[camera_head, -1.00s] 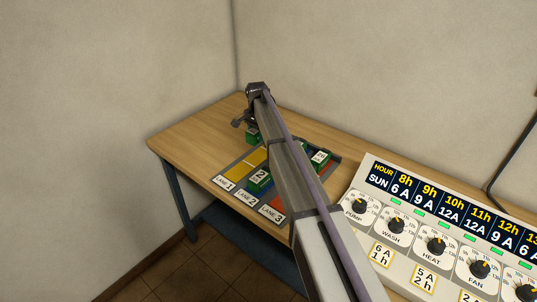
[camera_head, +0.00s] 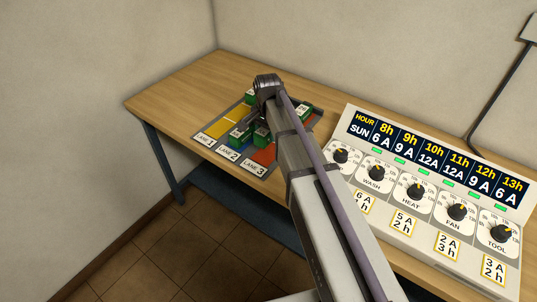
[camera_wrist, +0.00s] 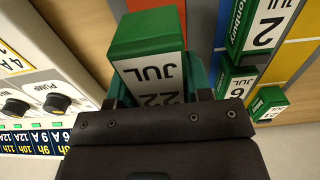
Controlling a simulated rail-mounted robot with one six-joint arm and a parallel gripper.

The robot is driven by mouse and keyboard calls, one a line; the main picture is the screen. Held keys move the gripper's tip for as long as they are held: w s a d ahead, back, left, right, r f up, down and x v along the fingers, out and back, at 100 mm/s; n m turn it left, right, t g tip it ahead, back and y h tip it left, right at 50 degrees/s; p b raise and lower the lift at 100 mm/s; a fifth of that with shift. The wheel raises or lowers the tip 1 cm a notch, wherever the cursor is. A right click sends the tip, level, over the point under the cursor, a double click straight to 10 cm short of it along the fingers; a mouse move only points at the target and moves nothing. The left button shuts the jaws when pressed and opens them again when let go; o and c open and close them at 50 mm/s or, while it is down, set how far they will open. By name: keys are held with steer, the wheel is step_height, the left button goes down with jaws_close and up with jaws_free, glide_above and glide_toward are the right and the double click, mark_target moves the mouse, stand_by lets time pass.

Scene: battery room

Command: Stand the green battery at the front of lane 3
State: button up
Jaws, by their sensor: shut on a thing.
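My gripper (camera_wrist: 160,92) is shut on a green battery with a white date label (camera_wrist: 155,60), which reads 22 JUL upside down in the wrist view. In the head view my gripper (camera_head: 260,120) hangs over the lane board, with a green battery (camera_head: 262,134) just at its jaws. Lane 3 is the orange-red strip (camera_head: 264,156), with its label at the front (camera_head: 255,169). The held battery appears over the lane 3 side of the board; its contact with the board is hidden.
Others stand farther back (camera_head: 250,97) and to the right (camera_head: 303,108). Yellow lane 1 (camera_head: 222,124) is open in front. A sloped control panel (camera_head: 420,190) stands close right.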

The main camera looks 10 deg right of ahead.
mark_target(268, 153)
step_height(268, 153, down, 7)
steer(key=b, duration=0.5)
steer(key=shift+f, duration=0.15)
steer(key=shift+r, duration=0.25)
steer(key=shift+f, duration=0.2)
steer(key=o, duration=1.3)
step_height(268, 153, up, 13)
steer(key=p, duration=1.2)
steer(key=shift+f, duration=0.1)
steer(key=s+n, duration=1)
steer(key=s, duration=0.9)
steer(key=shift+s+f, duration=0.15)
steer(key=shift+s, duration=0.15)
